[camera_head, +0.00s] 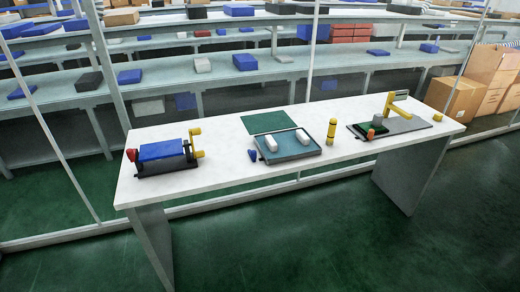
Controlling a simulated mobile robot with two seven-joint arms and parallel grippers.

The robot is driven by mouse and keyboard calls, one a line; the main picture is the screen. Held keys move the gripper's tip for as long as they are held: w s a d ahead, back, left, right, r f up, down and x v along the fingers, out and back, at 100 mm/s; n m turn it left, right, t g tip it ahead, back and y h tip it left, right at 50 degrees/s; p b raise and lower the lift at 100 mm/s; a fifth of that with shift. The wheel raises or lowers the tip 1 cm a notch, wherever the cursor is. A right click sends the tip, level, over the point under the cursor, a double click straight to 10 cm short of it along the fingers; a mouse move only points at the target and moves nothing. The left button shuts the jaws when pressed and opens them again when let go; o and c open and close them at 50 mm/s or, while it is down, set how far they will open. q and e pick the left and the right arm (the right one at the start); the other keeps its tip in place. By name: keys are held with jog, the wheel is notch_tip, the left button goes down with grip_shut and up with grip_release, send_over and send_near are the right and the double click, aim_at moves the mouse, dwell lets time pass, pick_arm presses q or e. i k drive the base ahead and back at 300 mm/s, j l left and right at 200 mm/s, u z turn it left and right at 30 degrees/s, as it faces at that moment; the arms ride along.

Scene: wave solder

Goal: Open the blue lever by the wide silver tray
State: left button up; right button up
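A wide shallow tray (304,156) with a grey rim and a teal floor sits at the middle of the white table. A small blue piece, which looks like the blue lever (252,155), stands at the tray's left front corner. Its exact position, open or closed, is too small to tell. Two pale blocks (271,143) lie in the tray. Neither of my grippers is in view.
Shelves stand behind. The green floor in front is clear.

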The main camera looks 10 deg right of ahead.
aim_at(252, 154)
jog(key=i+j+z, duration=0.15)
jog(key=j+z, duration=0.3)
jog(key=i+j+z, duration=0.1)
jog(key=j+z, duration=0.65)
jog(key=z, duration=0.2)
jog(key=j, duration=0.65)
jog(key=k+j+z, duration=0.1)
jog(key=j, duration=0.6)
jog(key=j+z, duration=0.1)
jog(key=j, duration=0.55)
jog(key=k, duration=0.05)
